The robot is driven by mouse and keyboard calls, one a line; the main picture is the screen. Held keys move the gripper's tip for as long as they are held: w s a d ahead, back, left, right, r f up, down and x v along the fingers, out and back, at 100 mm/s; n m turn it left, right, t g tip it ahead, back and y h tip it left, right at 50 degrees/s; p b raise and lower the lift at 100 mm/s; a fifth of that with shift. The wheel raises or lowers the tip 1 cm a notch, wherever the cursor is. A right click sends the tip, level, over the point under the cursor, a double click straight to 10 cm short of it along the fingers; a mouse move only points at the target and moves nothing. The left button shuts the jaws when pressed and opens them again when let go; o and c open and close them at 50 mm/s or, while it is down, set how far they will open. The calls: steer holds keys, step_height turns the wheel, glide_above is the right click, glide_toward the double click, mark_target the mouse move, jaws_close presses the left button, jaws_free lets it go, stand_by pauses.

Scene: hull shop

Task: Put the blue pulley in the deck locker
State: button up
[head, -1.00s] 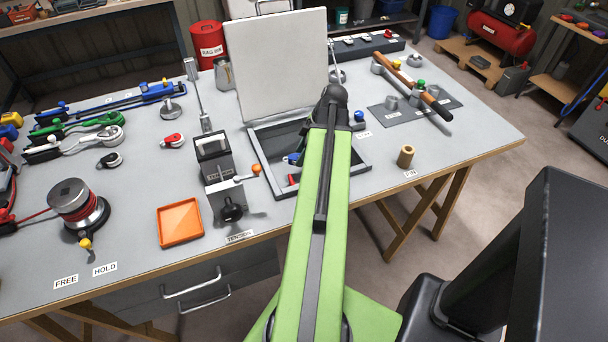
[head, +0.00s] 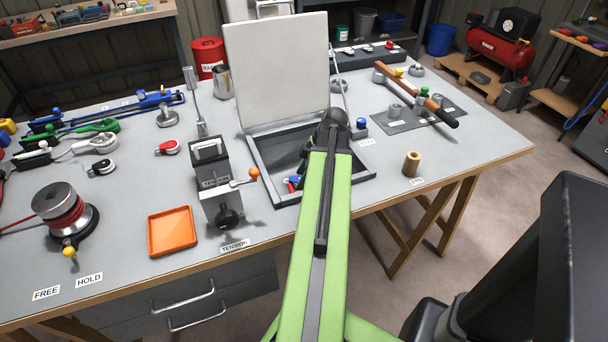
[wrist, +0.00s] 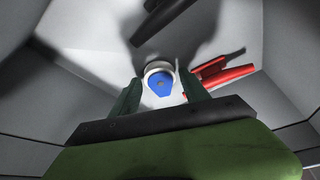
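The deck locker (head: 255,160) is an open grey-rimmed well in the bench, with its pale lid (head: 278,75) standing up behind it. The blue pulley (head: 293,181) shows inside the locker, left of my arm. In the wrist view the blue pulley (wrist: 160,86) has a blue face and pale edge and sits between the fingertips. My gripper (wrist: 160,82) has its two dark green fingers apart, with a narrow gap on each side of the pulley.
A red object (wrist: 222,74) lies in the locker just right of the pulley, with a black object (wrist: 165,18) beyond. The tension device (head: 215,185) and orange tray (head: 172,232) stand left of the locker. A brass pin (head: 411,163) stands at right.

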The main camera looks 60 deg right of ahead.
steer(key=shift+o, duration=0.7)
steer(key=shift+r+p, duration=0.5)
steer(key=shift+r, duration=0.05)
steer(key=p+v, duration=1)
steer(key=v, duration=0.1)
steer(key=shift+s+d+r+p, duration=0.1)
steer(key=shift+r+p, duration=0.15)
steer(key=shift+p, duration=0.05)
